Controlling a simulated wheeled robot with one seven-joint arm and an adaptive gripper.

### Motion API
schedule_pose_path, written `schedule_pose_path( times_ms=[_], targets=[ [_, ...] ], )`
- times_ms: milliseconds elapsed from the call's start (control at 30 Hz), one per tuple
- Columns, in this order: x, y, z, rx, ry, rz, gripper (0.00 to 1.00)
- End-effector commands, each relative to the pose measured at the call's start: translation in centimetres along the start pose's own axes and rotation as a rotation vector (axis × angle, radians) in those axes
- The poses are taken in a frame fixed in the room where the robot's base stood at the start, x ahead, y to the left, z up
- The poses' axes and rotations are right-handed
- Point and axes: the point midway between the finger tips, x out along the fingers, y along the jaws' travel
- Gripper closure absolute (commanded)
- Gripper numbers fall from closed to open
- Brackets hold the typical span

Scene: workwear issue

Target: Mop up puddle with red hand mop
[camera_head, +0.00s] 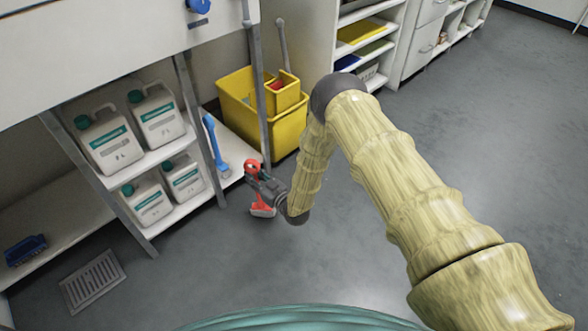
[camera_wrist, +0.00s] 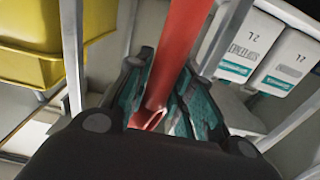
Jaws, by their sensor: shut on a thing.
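My gripper (camera_head: 262,180) is shut on the red hand mop (camera_head: 262,210), just in front of the shelf's right end. The mop's red top shows above the fingers and its red and pale lower end shows below them, near the floor. In the wrist view, the mop's red handle (camera_wrist: 178,55) runs between the teal-padded fingers of my gripper (camera_wrist: 165,105). I cannot tell whether the mop touches the floor. No puddle can be clearly made out in either view.
A yellow mop bucket (camera_head: 233,100) stands behind my gripper, close to the shelf post. White jugs (camera_head: 108,140) fill the shelves at left, with a blue brush (camera_head: 215,145) leaning nearby. A floor drain (camera_head: 92,282) lies lower left. Grey floor (camera_head: 450,130) at right is clear.

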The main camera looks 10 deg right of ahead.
Motion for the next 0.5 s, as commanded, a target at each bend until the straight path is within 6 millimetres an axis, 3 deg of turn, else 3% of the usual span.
schedule_pose_path(
  times_ms=[100,500],
  targets=[
    [0.0,-0.1,-2.1,0.000,0.000,-0.002,1.00],
    [0.2,-0.4,-5.6,0.000,0.000,-0.007,1.00]
  ],
)
